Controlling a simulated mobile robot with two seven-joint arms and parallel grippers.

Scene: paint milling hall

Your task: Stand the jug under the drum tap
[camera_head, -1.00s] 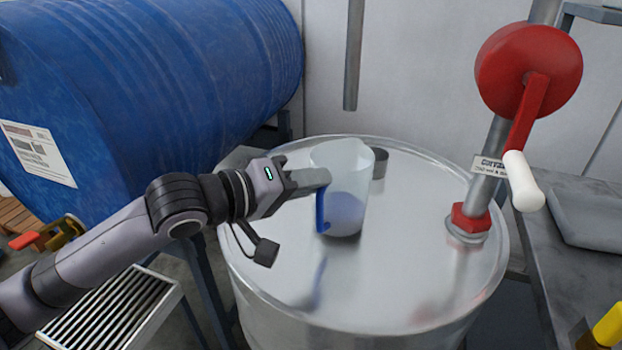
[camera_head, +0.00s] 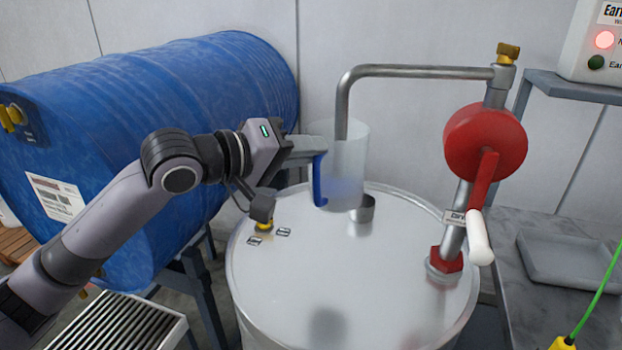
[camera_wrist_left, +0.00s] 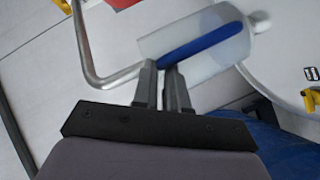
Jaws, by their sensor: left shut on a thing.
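The translucent white jug (camera_head: 347,185) with its blue handle (camera_head: 319,182) is upright above the steel drum's lid. My left gripper (camera_head: 318,158) is shut on the jug's handle, left of the jug body. In the left wrist view the fingers (camera_wrist_left: 165,85) meet at the blue handle strip, with the jug (camera_wrist_left: 222,38) beyond. The grey pump spout (camera_head: 342,112) bends down at the jug's mouth; I cannot tell whether its end is inside. The big blue drum (camera_head: 150,130) lies on a stand at left. Its lower tap is mostly hidden behind my left arm. My right gripper is out of view.
The steel drum (camera_head: 300,285) carries a red hand pump (camera_head: 485,143) with a white-gripped crank. A slatted grate (camera_head: 118,328) lies below the blue drum. A grey tray (camera_head: 570,262) rests on the right-hand bench.

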